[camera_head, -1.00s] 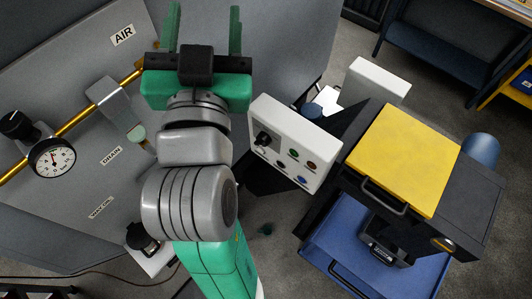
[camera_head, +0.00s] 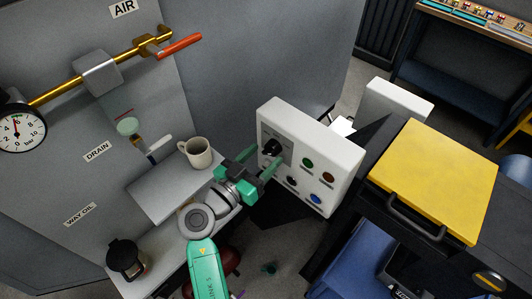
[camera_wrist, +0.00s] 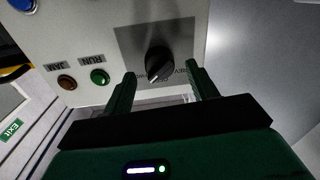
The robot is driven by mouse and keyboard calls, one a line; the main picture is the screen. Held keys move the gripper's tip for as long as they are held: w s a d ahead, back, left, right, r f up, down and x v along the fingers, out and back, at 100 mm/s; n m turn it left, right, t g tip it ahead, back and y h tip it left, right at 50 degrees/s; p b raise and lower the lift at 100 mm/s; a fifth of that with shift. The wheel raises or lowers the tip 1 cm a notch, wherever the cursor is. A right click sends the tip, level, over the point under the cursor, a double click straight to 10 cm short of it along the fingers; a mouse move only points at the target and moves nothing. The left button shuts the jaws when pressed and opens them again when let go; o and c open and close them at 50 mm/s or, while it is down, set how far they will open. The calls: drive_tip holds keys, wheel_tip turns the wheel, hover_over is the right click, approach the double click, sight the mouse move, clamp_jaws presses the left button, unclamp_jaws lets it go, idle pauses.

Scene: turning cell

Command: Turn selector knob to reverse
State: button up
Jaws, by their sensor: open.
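The black selector knob (camera_head: 272,147) sits on a dark grey plate at the upper left of the white control panel (camera_head: 330,150). My green gripper (camera_head: 262,160) is in front of the panel, close to the knob. Its two fingers (camera_wrist: 161,80) are open and empty, one either side of the knob's lower part in the wrist view. I cannot tell whether they touch it.
Green (camera_head: 308,162), brown (camera_head: 328,177) and blue (camera_head: 316,198) buttons sit on the same panel, close to my gripper. A mug (camera_head: 196,152) stands on a grey shelf (camera_head: 150,198) left of it. The yellow-topped machine (camera_head: 435,175) stands to the right.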

drive_tip(key=shift+x, duration=0.85)
drive_tip(key=c, duration=1)
